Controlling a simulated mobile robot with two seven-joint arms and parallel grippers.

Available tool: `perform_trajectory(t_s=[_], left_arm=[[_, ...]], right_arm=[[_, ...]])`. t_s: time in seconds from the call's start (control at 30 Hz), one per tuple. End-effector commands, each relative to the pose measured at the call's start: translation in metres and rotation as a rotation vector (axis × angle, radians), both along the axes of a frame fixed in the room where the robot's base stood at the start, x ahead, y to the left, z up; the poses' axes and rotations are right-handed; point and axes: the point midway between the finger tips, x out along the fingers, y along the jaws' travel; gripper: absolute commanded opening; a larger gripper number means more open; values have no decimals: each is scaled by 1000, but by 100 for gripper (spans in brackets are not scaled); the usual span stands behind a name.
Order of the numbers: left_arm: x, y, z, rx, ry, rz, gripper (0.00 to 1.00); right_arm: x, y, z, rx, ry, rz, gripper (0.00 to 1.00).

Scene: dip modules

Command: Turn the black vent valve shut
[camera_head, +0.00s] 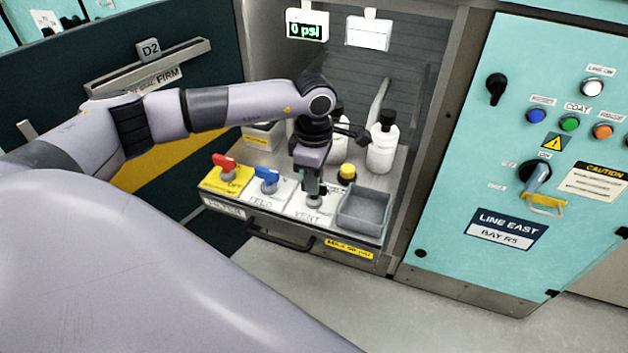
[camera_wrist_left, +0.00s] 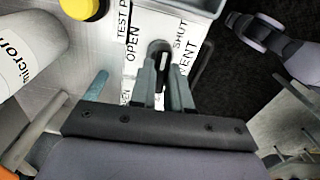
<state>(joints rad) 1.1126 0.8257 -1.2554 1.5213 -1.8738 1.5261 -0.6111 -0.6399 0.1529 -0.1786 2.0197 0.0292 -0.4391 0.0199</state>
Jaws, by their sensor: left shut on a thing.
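The black vent valve (camera_wrist_left: 162,58) shows in the left wrist view on a white plate, with OPEN printed to its left and SHUT to its right. Its handle lies between the two words, pointing roughly along the fingers. My left gripper (camera_wrist_left: 162,82) is shut on this handle, one finger on each side. In the head view my left gripper (camera_head: 314,187) reaches down onto the VENT plate (camera_head: 303,210), and the fingers hide most of the valve.
A red-handled valve (camera_head: 224,162) and a blue-handled valve (camera_head: 267,177) stand to the left. A grey bin (camera_head: 364,212) is close on the right, with a yellow-capped item (camera_head: 347,172) and white bottles (camera_head: 382,148) behind. The gauge (camera_head: 306,30) reads 0 psi.

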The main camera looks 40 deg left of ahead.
Motion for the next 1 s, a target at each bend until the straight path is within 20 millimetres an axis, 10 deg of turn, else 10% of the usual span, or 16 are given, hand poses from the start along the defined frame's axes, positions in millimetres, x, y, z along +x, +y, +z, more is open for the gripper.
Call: perform_trajectory(t_s=[0.73, 0.83, 1.0], left_arm=[[1, 0, 2, -3, -5, -89, 0], [1, -1, 2, -2, -4, -88, 43], [1, 0, 1, -1, -2, -87, 43]], right_arm=[[2, 2, 0, 6, -5, 0, 0], [2, 2, 0, 7, -4, -1, 0], [1, 2, -1, 9, -2, -3, 0]])
